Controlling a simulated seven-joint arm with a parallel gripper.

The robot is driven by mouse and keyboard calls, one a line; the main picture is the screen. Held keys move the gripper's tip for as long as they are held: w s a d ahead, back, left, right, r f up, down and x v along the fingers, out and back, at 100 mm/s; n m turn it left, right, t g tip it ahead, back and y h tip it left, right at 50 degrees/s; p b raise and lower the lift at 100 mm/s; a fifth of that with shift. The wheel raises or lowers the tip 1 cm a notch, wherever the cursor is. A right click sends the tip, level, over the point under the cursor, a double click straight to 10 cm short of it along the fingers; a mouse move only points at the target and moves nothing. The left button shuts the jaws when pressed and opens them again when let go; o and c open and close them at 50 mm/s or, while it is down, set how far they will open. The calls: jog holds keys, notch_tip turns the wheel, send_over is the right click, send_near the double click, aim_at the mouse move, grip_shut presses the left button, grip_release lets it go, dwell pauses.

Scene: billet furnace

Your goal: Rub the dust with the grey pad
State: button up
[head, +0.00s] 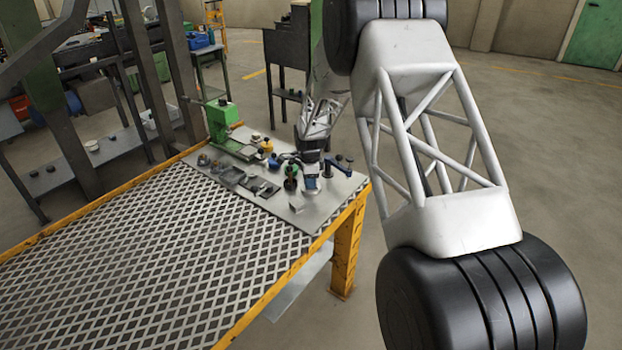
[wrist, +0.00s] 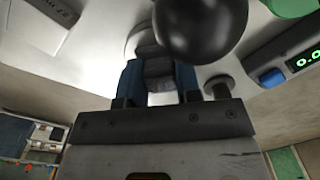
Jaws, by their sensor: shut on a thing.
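My gripper (wrist: 158,82) shows in the wrist view with its two blue-sided fingers closed on a dark grey block, which looks like the grey pad (wrist: 157,66). The pad's far end is close to a pale surface; I cannot tell whether it touches. In the head view my gripper is small, low over the cluttered far end of the bench, and partly hidden among the objects there. I cannot make out the dust in either view.
A black ball-shaped part (wrist: 200,25) is very close to the fingers. A device with green digits (wrist: 303,60) is at right. In the head view, a green machine (head: 222,118), small trays (head: 262,188) and a blue-handled tool (head: 338,166) crowd the bench end. The patterned bench top (head: 150,250) is clear.

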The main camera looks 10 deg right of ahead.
jog(key=shift+s+a+r, duration=0.1)
jog(key=shift+s+a, duration=0.7)
jog(key=shift+a, duration=0.05)
notch_tip(320, 180, up, 8)
jog(key=shift+d+f, duration=0.1)
jog(key=shift+f, duration=0.1)
dwell(0.7)
